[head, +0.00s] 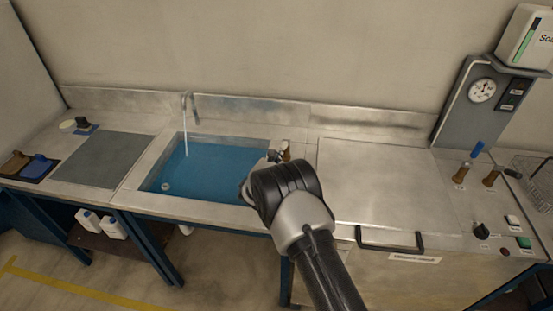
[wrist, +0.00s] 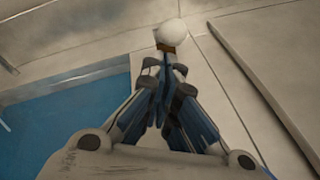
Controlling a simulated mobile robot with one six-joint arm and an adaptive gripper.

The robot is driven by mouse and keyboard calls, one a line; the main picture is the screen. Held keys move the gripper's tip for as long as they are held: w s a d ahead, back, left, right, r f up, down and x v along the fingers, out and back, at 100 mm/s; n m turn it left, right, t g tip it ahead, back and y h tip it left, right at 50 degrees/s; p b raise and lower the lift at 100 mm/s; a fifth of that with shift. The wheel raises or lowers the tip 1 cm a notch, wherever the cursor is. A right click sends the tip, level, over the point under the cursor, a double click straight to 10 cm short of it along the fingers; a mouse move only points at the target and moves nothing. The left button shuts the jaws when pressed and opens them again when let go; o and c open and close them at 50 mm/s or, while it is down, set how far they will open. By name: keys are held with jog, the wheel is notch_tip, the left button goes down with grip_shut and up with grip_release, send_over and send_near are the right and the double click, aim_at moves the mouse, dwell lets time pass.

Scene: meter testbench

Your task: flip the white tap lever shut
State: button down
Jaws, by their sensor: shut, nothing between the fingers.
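The tap spout (head: 188,104) rises at the back of the blue sink, and a thin stream of water (head: 186,145) runs from it. In the wrist view a white rounded knob (wrist: 171,32) with a brown collar, apparently the tap lever, stands just beyond my fingertips. A brown upright part (head: 287,151) shows at the sink's right edge in the head view, partly behind my arm. My gripper (wrist: 163,82) is shut and empty, its fingers together and pointing at the knob. I cannot tell whether they touch it. In the head view my wrist hides most of the gripper.
The blue sink basin (head: 215,170) lies left of my gripper. A flat steel cover (head: 375,180) with a black handle (head: 390,240) is to the right. Brown-handled valves (head: 462,172), a gauge panel (head: 482,91) and buttons stand further right. A grey mat (head: 100,160) lies left.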

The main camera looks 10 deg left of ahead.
jog(key=shift+w+d+f, duration=0.1)
jog(key=shift+w, duration=0.25)
jog(key=shift+r+g+p, duration=0.4)
jog(key=shift+r+p, duration=0.05)
jog(key=shift+p, duration=0.1)
